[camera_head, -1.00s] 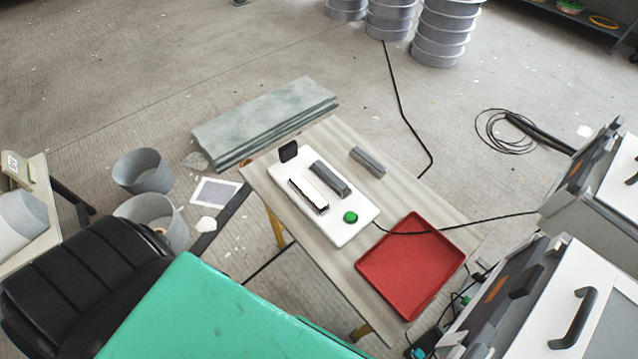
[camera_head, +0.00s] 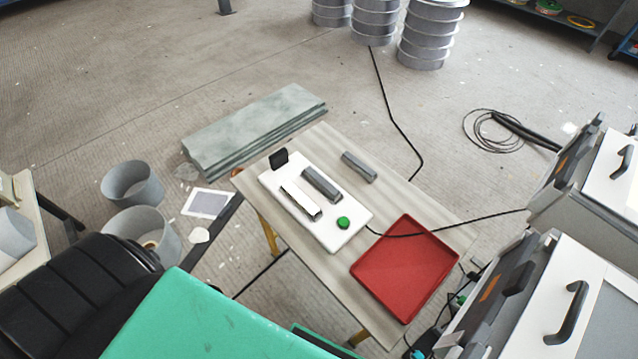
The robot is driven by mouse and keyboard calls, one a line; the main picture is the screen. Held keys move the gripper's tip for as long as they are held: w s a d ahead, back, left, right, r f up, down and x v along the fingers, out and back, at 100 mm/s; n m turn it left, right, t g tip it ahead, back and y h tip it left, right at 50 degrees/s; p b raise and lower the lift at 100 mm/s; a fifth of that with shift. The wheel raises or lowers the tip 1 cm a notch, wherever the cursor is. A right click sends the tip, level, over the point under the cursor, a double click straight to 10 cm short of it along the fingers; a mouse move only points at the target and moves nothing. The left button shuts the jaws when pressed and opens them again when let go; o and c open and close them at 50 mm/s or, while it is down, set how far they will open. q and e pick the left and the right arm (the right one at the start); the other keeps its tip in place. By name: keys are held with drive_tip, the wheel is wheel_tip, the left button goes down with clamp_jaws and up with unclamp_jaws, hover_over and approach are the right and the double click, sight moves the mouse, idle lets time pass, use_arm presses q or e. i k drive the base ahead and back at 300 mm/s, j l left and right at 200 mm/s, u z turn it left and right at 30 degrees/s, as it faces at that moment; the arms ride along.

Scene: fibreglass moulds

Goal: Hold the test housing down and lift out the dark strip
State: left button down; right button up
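The test housing (camera_head: 335,237) is a white flat box lying on a small wooden table (camera_head: 402,190). It has a green button (camera_head: 343,222) at its near end and a small black upright plate (camera_head: 279,158) at its far left corner. A dark grey strip (camera_head: 322,184) sits on the housing's top. Beside it is a slot-like part (camera_head: 301,202) with a white face and dark edges. A separate dark grey bar (camera_head: 359,167) lies on the table to the right of the housing. Neither of my grippers is in view.
A red tray (camera_head: 405,268) lies empty on the table's near right, with a black cable passing its far edge. White and grey machines (camera_head: 560,290) stand at the right. A green surface (camera_head: 200,320) and a black seat-like object (camera_head: 70,300) fill the near left.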

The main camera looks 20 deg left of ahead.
sight(321, 183)
drive_tip(key=j+z, duration=0.15)
drive_tip(key=z, duration=0.65)
drive_tip(key=k+j+z, duration=0.1)
drive_tip(key=j+z, duration=0.15)
drive_tip(key=j, duration=0.15)
drive_tip(key=k+j+z, duration=0.1)
drive_tip(key=j+z, duration=0.2)
drive_tip(key=k+j+z, duration=0.25)
drive_tip(key=j, duration=0.2)
drive_tip(key=k+j+z, duration=0.1)
drive_tip(key=j+z, duration=0.2)
drive_tip(key=j, duration=0.1)
